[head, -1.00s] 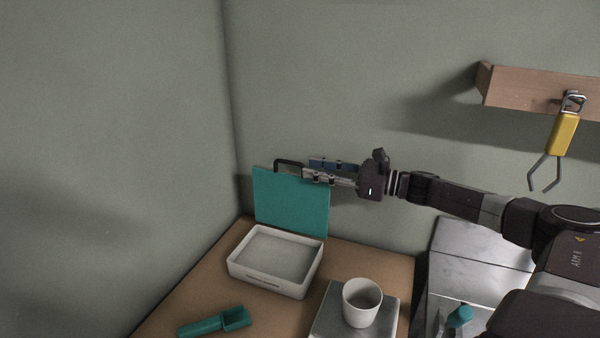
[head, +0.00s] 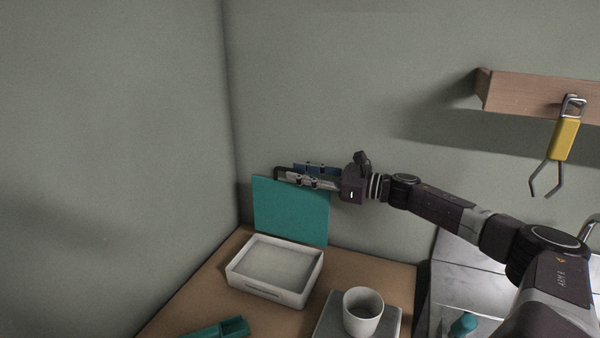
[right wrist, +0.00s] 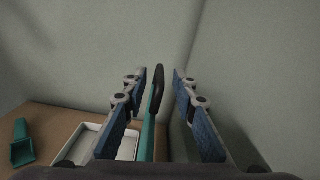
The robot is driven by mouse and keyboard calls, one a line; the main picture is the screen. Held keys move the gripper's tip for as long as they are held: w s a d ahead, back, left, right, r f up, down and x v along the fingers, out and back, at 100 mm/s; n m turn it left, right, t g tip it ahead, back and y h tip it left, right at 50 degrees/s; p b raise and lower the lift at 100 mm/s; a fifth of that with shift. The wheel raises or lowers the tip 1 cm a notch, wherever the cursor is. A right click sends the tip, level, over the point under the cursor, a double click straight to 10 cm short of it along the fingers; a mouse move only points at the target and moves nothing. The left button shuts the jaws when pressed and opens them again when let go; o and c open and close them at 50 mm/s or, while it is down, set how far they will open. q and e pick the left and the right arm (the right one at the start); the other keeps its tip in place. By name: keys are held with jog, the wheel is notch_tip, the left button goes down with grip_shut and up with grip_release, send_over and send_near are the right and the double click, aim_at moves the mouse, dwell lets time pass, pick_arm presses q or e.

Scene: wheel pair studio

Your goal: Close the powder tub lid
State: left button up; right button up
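The powder tub (head: 268,290) is a white rectangular box at the back of the wooden table, with pale contents. Its teal lid (head: 290,212) stands upright at the tub's back edge, open. A dark handle (head: 279,173) is at the lid's top edge. My right gripper (head: 292,172) is at the top of the lid, reaching in from the right. In the right wrist view, its blue-padded fingers are apart, with the handle (right wrist: 157,86) and the lid's edge (right wrist: 148,138) between them. A gap shows on the right side of the handle. My left gripper is not in view.
A teal scoop (head: 222,330) lies at the front left of the table. A white cup (head: 362,312) stands on a grey plate (head: 328,322) at the right. A yellow-handled tool (head: 565,135) hangs from a wooden wall rail (head: 530,92). Walls stand close behind and left.

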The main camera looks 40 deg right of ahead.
jog(key=shift+w+a, duration=0.1)
jog(key=shift+c, duration=0.4)
grip_shut()
